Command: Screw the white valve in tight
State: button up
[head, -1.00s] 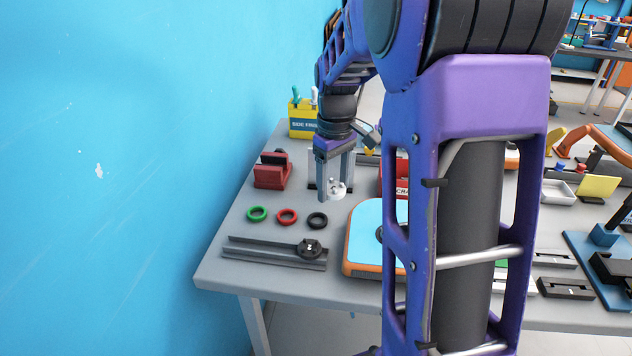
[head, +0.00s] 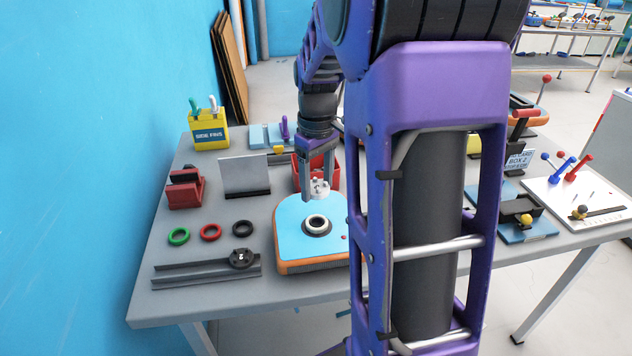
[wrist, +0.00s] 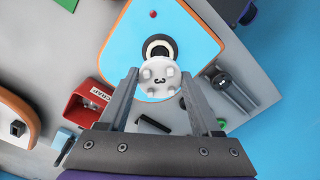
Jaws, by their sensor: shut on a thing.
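My gripper (head: 317,188) points down and is shut on the white valve (head: 320,186), a round cap with knobs on top. In the wrist view the valve (wrist: 159,77) sits between the two fingertips. The blue board with an orange edge (head: 292,214) lies flat on the table below. Its round socket (head: 317,225), a pale ring with a dark collar, is in front of the valve in the head view. In the wrist view the socket (wrist: 160,47) is partly covered by the valve. The valve appears apart from the socket. Its underside is hidden.
Green (head: 178,236), red (head: 210,232) and black (head: 242,228) rings and a rail with a black knob (head: 241,258) lie left of the board. A red box (head: 334,166) stands behind my gripper. My arm hides the board's right side.

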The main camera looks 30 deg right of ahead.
aim_at(317, 186)
jog(key=shift+f+b, duration=1.85)
jog(key=shift+f, duration=1.1)
jog(key=shift+f+b, duration=0.3)
jog(key=shift+f, duration=0.75)
jog(key=o, duration=1.4)
jog(key=shift+r, duration=0.1)
notch_tip(317, 186, up, 17)
jog(key=p, duration=0.3)
jog(key=shift+r, duration=0.15)
jog(key=shift+w, duration=0.1)
